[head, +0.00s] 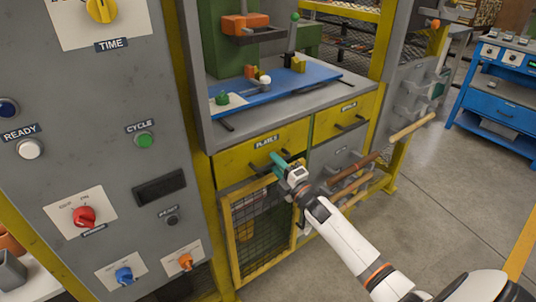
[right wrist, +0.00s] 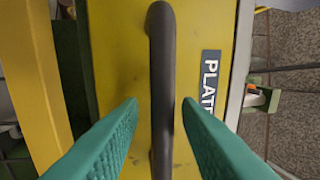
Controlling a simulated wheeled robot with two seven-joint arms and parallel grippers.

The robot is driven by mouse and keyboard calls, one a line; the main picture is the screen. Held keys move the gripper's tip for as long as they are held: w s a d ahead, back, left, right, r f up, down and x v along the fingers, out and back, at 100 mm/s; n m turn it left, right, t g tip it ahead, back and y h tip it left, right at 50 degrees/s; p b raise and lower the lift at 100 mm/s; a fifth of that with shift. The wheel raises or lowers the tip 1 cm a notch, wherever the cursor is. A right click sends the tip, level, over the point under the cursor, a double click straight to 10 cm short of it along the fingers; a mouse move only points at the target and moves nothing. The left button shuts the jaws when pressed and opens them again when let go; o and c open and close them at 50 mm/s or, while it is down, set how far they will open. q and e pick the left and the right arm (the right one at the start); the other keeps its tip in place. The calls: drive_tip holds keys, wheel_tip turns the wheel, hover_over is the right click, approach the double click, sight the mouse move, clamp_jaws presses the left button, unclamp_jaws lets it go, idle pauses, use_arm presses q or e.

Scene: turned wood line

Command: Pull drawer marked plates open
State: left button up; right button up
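The drawer marked PLATES (head: 232,168) is a yellow front below the blue work surface, and it looks flush with its cabinet. Its label also shows in the right wrist view (right wrist: 210,82). The dark bar handle (right wrist: 162,60) runs up and down in the right wrist view. My right gripper (head: 277,163) is at this handle, with its teal fingers open, one on each side of the bar. Gaps show between the bar and both fingertips (right wrist: 160,103). In the head view the gripper partly hides the handle. My left gripper is not in view.
Another yellow drawer (head: 325,122) is to the right, with a grey drawer (head: 330,150) below it. A mesh door (head: 262,228) is under the PLATES drawer. Wooden rods (head: 412,127) stick out at the right. A grey control panel (head: 95,150) stands at the left. Open floor lies right.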

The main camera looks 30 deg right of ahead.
drive_tip(key=shift+w, duration=0.35)
drive_tip(key=shift+s+r, duration=0.1)
drive_tip(key=shift+c, duration=0.5)
clamp_jaws()
